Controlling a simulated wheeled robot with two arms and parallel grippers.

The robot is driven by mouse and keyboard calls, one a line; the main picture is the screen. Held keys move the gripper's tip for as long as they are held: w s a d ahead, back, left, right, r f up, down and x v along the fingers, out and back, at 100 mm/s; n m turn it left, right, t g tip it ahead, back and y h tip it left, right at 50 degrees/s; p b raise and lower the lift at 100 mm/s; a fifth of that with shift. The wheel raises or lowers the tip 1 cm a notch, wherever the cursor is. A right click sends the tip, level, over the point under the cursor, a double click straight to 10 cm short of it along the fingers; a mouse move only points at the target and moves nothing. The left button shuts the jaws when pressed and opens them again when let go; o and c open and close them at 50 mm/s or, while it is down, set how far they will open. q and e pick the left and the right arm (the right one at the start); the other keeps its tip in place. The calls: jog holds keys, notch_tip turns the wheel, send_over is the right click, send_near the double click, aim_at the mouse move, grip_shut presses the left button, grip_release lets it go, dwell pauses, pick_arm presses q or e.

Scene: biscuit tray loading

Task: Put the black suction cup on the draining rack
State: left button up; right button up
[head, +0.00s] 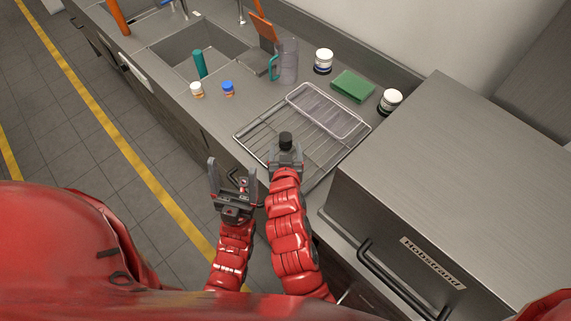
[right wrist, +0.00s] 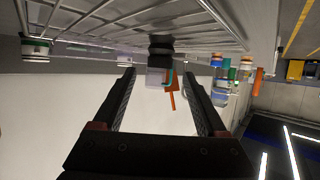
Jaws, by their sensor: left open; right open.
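The black suction cup (head: 286,138) appears at the near part of the wire draining rack (head: 250,135). In the right wrist view, which is upside down, the suction cup (right wrist: 160,42) appears to rest against the rack's wires (right wrist: 100,22). My right gripper (head: 286,154) is open just in front of the suction cup. Its spread fingers (right wrist: 158,74) show clear space between them, and the cup lines up with that gap. My left gripper (head: 232,172) is open and empty, to the left, off the counter's front edge.
A clear tray (head: 328,112) lies on the rack's far part. Behind are a clear jug (head: 288,62), white jars (head: 323,60) (head: 390,101) and a green sponge (head: 352,86). Small bottles (head: 197,89) (head: 228,88) stand left. A large metal appliance (head: 470,150) borders the right.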

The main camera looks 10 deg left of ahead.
jog(key=b+v, duration=0.2)
jog(key=v, duration=0.5)
jog(key=shift+s, duration=0.1)
jog(key=shift+s+d+r, duration=0.15)
jog(key=shift+s+r, duration=0.2)
jog(key=shift+s, duration=0.2)
